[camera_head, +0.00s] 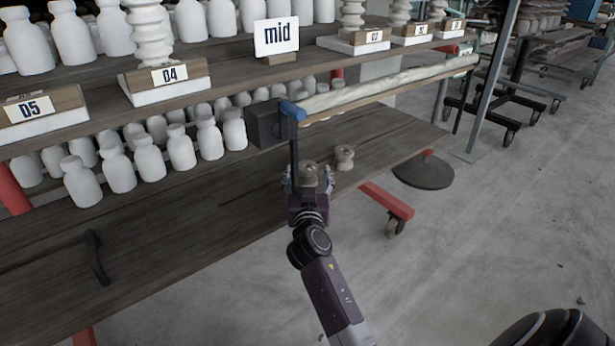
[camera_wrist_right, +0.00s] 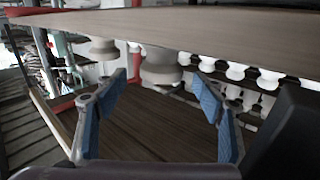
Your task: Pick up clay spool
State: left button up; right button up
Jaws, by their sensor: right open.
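A grey-beige clay spool (camera_head: 309,171) stands on the lower wooden shelf in the head view. My right gripper (camera_head: 308,181) is at its near side, open, with a finger to each side of the spool. In the right wrist view the open right gripper (camera_wrist_right: 158,90) shows blue finger pads, and the spool (camera_wrist_right: 162,68) is ahead in the gap between them. I cannot tell whether either finger touches it. A second, similar spool (camera_head: 344,157) stands just to the right and also shows in the wrist view (camera_wrist_right: 103,48). My left gripper is not in view.
A dark post and box with a long pale roller (camera_head: 390,86) stand close behind the gripper. Several white bottles (camera_head: 180,150) fill the shelf's back left. A dark handle-like bar (camera_head: 96,257) is at left. The front of the lower shelf (camera_head: 190,235) is mostly clear.

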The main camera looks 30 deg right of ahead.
aim_at(308, 174)
jog(key=x, duration=0.3)
jog(key=shift+w+d+f+b, duration=0.1)
jog(key=shift+w+f+b, duration=0.15)
jog(key=shift+b, duration=0.05)
jog(key=shift+r, duration=0.1)
jog(key=c, duration=1.5)
